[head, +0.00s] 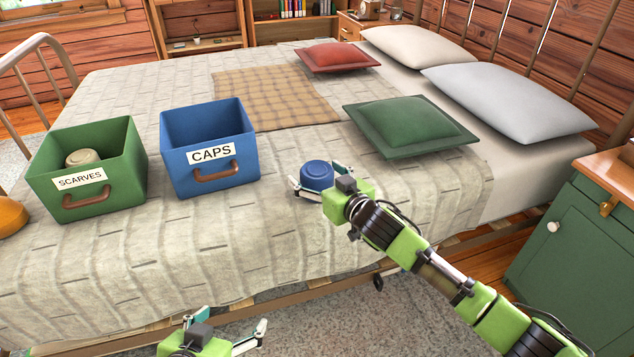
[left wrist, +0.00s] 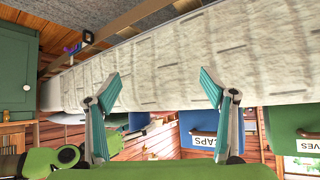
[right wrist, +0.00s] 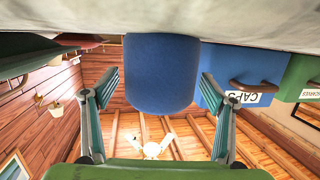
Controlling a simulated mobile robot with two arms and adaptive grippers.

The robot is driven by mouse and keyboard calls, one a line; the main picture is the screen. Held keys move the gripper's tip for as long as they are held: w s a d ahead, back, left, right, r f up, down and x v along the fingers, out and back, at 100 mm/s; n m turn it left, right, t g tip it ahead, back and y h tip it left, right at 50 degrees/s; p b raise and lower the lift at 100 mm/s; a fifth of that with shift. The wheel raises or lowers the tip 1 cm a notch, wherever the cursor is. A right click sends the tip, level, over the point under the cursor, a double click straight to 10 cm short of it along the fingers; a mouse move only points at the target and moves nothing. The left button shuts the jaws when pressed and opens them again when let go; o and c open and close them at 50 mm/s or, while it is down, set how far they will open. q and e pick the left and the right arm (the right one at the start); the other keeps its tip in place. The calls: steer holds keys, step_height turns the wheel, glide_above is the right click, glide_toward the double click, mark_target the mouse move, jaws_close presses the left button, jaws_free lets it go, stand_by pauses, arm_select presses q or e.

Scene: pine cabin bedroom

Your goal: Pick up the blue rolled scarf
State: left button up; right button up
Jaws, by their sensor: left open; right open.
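The blue rolled scarf (head: 317,175) sits on the bed's cream cover, right of the blue bin. My right gripper (head: 312,188) is open with its fingers on either side of the scarf. In the right wrist view the scarf (right wrist: 160,75) stands between and beyond the two open fingers (right wrist: 162,92); I see no finger pressed on it. My left gripper (head: 228,335) is open and empty, low in front of the bed. The left wrist view shows its fingers (left wrist: 158,95) spread, with nothing between them.
The blue CAPS bin (head: 245,165) looks empty. The green SCARVES bin (head: 130,165) holds a beige roll (head: 83,157). A green cushion (head: 408,125) lies behind the scarf. An orange object (head: 10,216) is at the left edge. A green cabinet (head: 570,245) stands at right.

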steer(key=c, duration=1.3)
steer(key=shift+o, duration=0.2)
steer(key=shift+r, duration=0.1)
